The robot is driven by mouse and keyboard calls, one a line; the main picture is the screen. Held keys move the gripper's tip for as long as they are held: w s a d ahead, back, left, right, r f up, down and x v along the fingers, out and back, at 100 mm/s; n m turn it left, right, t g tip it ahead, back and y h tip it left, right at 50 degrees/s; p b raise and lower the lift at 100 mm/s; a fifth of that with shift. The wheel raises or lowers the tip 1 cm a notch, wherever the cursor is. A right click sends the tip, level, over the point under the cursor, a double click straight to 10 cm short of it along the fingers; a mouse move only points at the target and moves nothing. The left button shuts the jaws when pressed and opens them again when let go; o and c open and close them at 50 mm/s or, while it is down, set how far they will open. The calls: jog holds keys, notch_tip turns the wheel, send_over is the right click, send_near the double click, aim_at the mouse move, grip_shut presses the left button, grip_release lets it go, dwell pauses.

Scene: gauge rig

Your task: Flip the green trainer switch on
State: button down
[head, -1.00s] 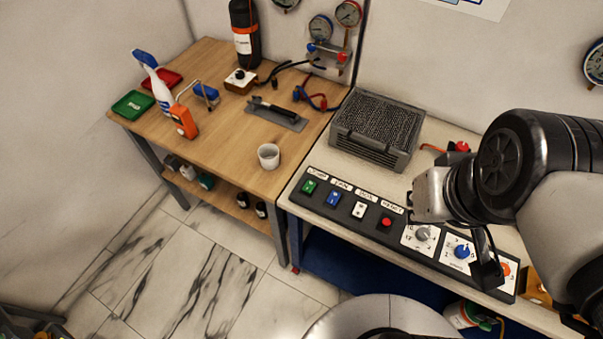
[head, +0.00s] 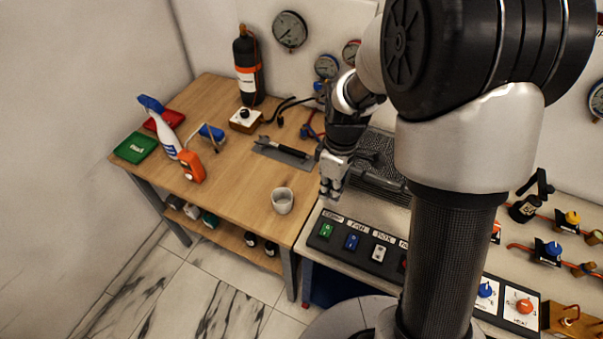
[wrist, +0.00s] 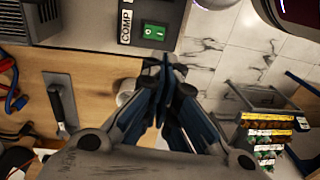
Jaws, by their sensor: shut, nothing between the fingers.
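The green trainer switch (head: 326,230) is a rocker at the left end of the black switch panel (head: 341,246), under a label that reads COMP in the wrist view. The switch also shows in the wrist view (wrist: 154,32), just beyond my fingertips. I cannot tell which way its rocker is tipped. My gripper (head: 330,190) points down, its fingers together and empty. It is above the left end of the bench, a little behind the green switch, and looks apart from it. In the wrist view the closed fingertips (wrist: 166,62) are near the switch in the picture.
A grey vented box (head: 376,185) stands behind the panel. A white cup (head: 283,200) is on the wooden table to the left. My arm hides the panel's middle.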

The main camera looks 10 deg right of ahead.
aim_at(320, 232)
jog(key=shift+w+a+f+n, duration=0.15)
jog(key=shift+f, duration=0.2)
jog(key=shift+w+a+f+n, duration=0.15)
jog(key=shift+f, duration=0.2)
jog(key=f+b, duration=0.1)
jog(key=f, duration=0.3)
jog(key=s+f+b, duration=0.1)
jog(key=f, duration=0.4)
jog(key=a+f+b, duration=0.1)
jog(key=f, duration=0.4)
jog(key=shift+s+b, duration=0.25)
jog(key=shift+b, duration=0.1)
jog(key=shift+s+a+f+b, duration=0.1)
jog(key=shift+f+b, duration=0.35)
jog(key=shift+b, duration=0.15)
jog(key=shift+s+r, duration=0.1)
jog(key=shift+r, duration=0.05)
jog(key=shift+w, duration=0.2)
